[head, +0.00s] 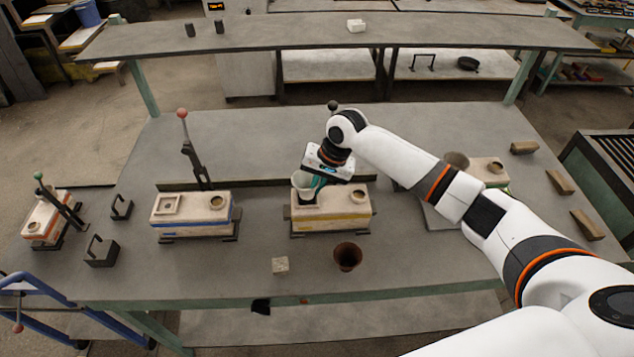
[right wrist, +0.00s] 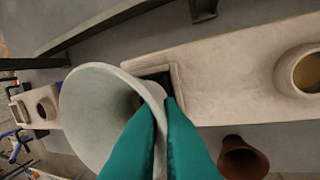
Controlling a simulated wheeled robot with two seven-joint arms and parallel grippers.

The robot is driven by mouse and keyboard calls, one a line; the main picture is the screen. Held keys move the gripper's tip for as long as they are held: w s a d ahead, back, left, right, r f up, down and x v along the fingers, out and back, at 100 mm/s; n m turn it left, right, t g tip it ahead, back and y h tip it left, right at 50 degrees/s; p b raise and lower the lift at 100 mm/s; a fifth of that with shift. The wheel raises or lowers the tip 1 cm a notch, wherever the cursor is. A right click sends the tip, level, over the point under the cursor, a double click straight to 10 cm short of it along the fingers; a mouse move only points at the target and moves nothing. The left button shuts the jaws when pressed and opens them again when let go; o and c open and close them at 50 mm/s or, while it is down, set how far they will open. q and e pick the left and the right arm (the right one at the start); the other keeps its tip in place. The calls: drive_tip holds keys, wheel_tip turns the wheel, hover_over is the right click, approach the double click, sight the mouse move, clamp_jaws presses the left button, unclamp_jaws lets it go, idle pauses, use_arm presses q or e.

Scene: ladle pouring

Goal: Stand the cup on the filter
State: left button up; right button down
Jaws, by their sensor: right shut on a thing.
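A pale grey flared cup (head: 304,184) is in my right gripper (head: 317,181), over the left end of the middle mould block (head: 330,219). In the right wrist view the cup (right wrist: 88,115) shows its wide mouth, and the green fingers (right wrist: 165,105) are shut on its wall. A square recess (right wrist: 172,76) in the block's top lies beside and partly behind the cup. Its inside looks dark, so I cannot tell whether a filter lies in it. I cannot tell whether the cup touches the block. My left gripper is not in view.
Another block (head: 190,214) with a square recess and a lever stands left. Black brackets (head: 101,251) and wooden wedges (head: 587,224) lie further out. A shelf (head: 330,33) runs behind.

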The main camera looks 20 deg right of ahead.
drive_tip(key=c, duration=1.5)
unclamp_jaws()
drive_tip(key=b+v, duration=0.2)
drive_tip(key=v, duration=1)
